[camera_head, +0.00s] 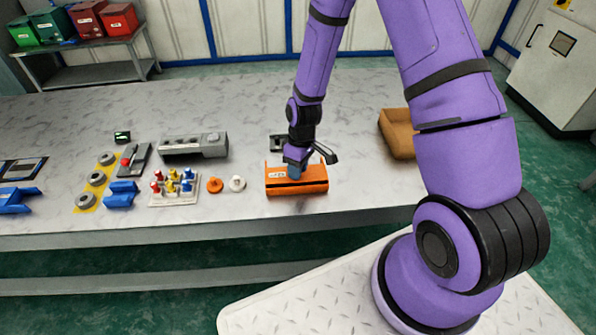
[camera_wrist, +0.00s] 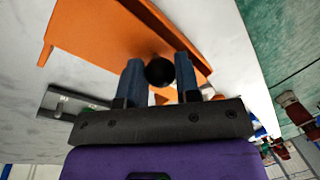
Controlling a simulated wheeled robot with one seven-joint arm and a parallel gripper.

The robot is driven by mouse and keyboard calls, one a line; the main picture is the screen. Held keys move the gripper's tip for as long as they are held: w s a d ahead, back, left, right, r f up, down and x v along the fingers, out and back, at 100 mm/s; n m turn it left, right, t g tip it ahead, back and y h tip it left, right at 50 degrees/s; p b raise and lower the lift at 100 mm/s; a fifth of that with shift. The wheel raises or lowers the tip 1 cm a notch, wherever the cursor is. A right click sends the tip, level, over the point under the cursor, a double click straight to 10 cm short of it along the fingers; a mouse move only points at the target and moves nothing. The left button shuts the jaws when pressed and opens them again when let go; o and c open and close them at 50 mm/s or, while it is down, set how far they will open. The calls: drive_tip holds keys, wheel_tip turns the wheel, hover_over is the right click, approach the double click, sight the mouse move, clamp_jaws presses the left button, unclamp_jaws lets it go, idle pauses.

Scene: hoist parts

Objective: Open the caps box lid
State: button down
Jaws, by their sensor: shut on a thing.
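The caps box (camera_head: 298,188) is an orange box with a white label near the front edge of the table. A dark line runs across its front between the upper and lower parts; I cannot tell how far the lid is raised. My gripper (camera_head: 294,173) is at the top of the box, and its tip partly covers the lid. In the wrist view, my gripper's two blue-grey fingers (camera_wrist: 160,80) close around a round black knob (camera_wrist: 159,71) in front of the orange lid (camera_wrist: 100,30).
Left of the box lie a white cap (camera_head: 237,184), an orange cap (camera_head: 215,185) and a tray of coloured pegs (camera_head: 174,187). A grey fixture (camera_head: 194,146) stands behind them. A brown open bin (camera_head: 398,134) is at the right. A dark bracket (camera_head: 279,142) lies behind my gripper.

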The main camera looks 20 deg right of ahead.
drive_tip(key=w, duration=0.1)
drive_tip(key=w+d, duration=0.1)
drive_tip(key=w, duration=0.2)
drive_tip(key=shift+w+d, duration=0.25)
drive_tip(key=shift+w, duration=0.05)
drive_tip(key=c, duration=0.8)
unclamp_jaws()
drive_tip(key=r, duration=0.3)
drive_tip(key=d+r, duration=0.1)
drive_tip(key=r, duration=0.3)
drive_tip(key=w+r, duration=0.1)
drive_tip(key=r, duration=0.2)
drive_tip(key=shift+w+d+r, duration=0.1)
drive_tip(key=shift+d+r, duration=0.2)
